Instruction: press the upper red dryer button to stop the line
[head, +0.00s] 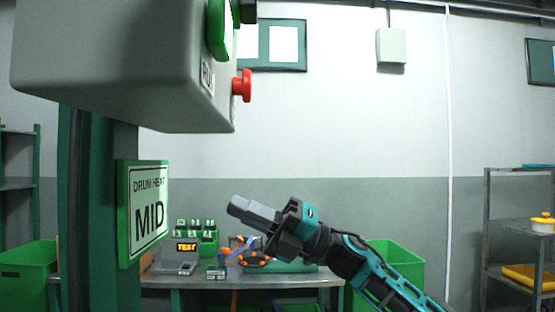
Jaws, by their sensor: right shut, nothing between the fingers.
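A red mushroom-shaped button (243,86) sticks out from the right-hand face of a grey control box (125,65) at the upper left. It is the only red button I see; a green-framed panel (217,28) sits above it, cut by the top edge. My right gripper (236,205) is shut and empty. It points left and slightly up, and in the picture it sits well below the red button, apart from it. My left gripper is out of view.
A green post with a "DRUM HEAT MID" sign (143,211) stands below the box. Behind is a workbench (190,282) with a TEST device (184,255) and green bins. A shelf rack (488,235) stands at right. The space right of the button looks clear.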

